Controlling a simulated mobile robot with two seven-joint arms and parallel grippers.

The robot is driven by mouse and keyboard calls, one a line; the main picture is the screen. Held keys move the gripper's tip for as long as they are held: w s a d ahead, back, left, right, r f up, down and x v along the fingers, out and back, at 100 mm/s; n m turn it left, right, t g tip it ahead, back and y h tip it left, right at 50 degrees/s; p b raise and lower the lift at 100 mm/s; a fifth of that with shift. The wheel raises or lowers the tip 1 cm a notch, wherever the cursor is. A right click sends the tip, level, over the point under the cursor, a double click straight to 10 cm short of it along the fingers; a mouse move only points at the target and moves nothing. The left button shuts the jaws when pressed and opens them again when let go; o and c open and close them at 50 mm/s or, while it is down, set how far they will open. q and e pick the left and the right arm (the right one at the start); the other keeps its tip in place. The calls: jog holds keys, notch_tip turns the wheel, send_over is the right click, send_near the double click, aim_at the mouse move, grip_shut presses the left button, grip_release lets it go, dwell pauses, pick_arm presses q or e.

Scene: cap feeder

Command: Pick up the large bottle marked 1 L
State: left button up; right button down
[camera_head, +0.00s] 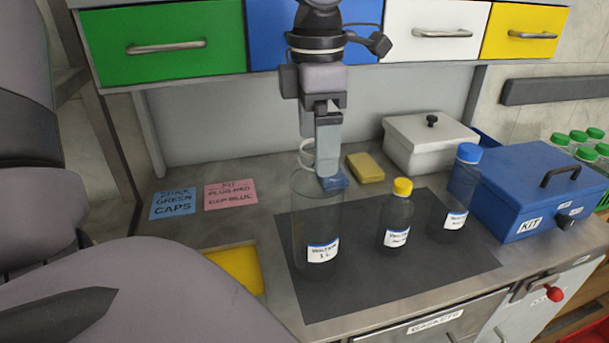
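The large bottle (318,215) is clear and stands upright on the dark mat at the left. Its white label carries a blue strip and reads 1 L. No cap shows on its pale neck ring (306,153). My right gripper is not in view.
On the mat (430,265) stand a yellow-capped bottle (397,218) and a blue-capped bottle (460,200). A small blue block (337,181) and a yellow sponge (365,167) lie behind. A white box (425,145) and blue KIT box (535,195) stand right. Drawers (160,42) hang above.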

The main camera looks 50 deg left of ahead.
aim_at(317, 214)
pick_arm(q)
jog(key=shift+s+f, duration=0.15)
jog(key=shift+f, duration=0.2)
notch_tip(317, 214, down, 6)
jog(key=shift+w+f+p, duration=0.2)
jog(key=shift+p, duration=0.15)
jog(key=c, duration=1)
